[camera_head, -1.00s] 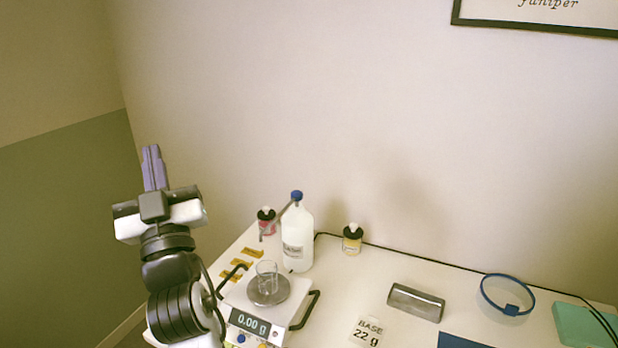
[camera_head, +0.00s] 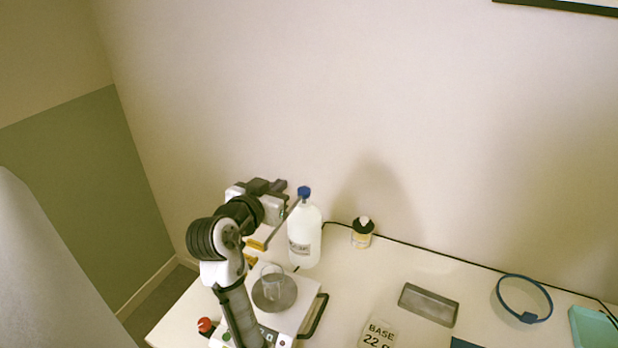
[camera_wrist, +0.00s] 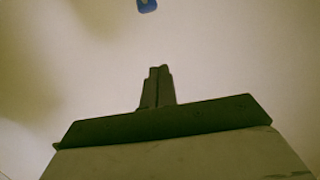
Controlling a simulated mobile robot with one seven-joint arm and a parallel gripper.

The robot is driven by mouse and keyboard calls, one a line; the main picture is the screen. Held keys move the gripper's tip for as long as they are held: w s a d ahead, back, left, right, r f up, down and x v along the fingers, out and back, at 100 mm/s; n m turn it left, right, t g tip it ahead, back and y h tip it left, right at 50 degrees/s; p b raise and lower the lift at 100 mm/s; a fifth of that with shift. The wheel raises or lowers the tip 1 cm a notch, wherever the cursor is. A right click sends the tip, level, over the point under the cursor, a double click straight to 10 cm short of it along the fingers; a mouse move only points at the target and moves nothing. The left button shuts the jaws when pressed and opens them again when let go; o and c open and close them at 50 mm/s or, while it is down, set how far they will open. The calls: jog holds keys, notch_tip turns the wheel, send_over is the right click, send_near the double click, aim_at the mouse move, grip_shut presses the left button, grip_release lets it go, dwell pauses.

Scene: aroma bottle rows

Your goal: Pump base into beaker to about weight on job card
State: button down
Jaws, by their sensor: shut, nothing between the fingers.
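The base bottle (camera_head: 305,238) is a white jug with a blue pump head (camera_head: 304,191) and a spout reaching down to the left. A clear beaker (camera_head: 272,284) stands on the round pan of the white scale (camera_head: 298,311). The job card (camera_head: 378,336) reads "BASE 22", its edge cut off. My gripper (camera_head: 281,184) is shut and empty, just left of the pump head at about its height. In the wrist view my closed fingers (camera_wrist: 157,86) show, with the blue pump head (camera_wrist: 147,5) beyond them at the top edge. My arm hides the scale's display.
A small black-topped bottle with yellow contents (camera_head: 362,233) stands at the back. A grey tray (camera_head: 428,304), a blue ring (camera_head: 524,299) and a teal tray (camera_head: 592,328) lie to the right. A red knob (camera_head: 206,326) is at the front left. Yellow labels are partly hidden by my arm.

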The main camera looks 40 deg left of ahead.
jog(key=shift+w+d+f+h, duration=0.15)
jog(key=shift+w+f+h, duration=0.05)
jog(key=shift+h, duration=0.1)
